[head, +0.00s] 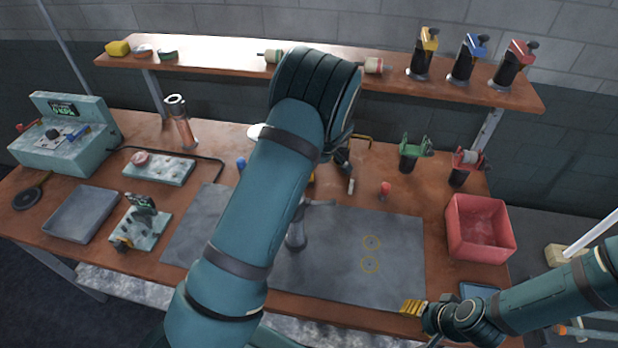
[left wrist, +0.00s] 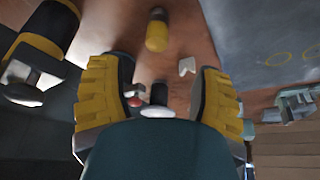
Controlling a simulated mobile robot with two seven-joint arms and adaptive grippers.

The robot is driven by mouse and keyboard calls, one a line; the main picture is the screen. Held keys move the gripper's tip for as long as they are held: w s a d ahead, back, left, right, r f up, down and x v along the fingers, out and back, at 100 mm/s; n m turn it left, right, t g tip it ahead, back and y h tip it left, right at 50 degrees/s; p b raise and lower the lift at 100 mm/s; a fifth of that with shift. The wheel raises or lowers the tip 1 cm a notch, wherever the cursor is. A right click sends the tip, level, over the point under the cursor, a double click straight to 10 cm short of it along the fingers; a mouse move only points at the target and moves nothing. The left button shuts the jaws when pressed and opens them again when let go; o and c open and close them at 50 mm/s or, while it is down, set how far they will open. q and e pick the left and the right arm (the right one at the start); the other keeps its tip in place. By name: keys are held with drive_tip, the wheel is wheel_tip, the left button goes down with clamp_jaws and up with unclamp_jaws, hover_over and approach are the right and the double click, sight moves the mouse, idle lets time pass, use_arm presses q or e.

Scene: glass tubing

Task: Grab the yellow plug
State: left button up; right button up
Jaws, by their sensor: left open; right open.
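The yellow plug (left wrist: 157,34) is a short yellow cylinder in the left wrist view, at the top middle. It lies beyond the fingertips of my left gripper (left wrist: 162,74), which is open around no plug, its yellow-padded fingers on either side. In the head view only a small yellow bit of the plug (head: 311,178) shows beside my left forearm, which hides most of that spot and my left gripper. My right gripper (head: 412,307) is open and empty at the mat's front right corner, far from the plug.
A blue plug (head: 241,163) and a red plug (head: 384,190) stand on the bench. A grey mat (head: 400,235) covers the front middle. A red bin (head: 480,240) stands at right. Green (head: 412,152) and red (head: 463,165) holders stand behind it. A shelf (head: 220,62) runs along the back.

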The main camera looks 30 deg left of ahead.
use_arm(q)
drive_tip(key=shift+w+p+x, duration=0.2)
drive_tip(key=shift+p+x, duration=0.25)
drive_tip(key=shift+x, duration=3.5)
drive_tip(key=shift+d, duration=0.1)
clamp_jaws()
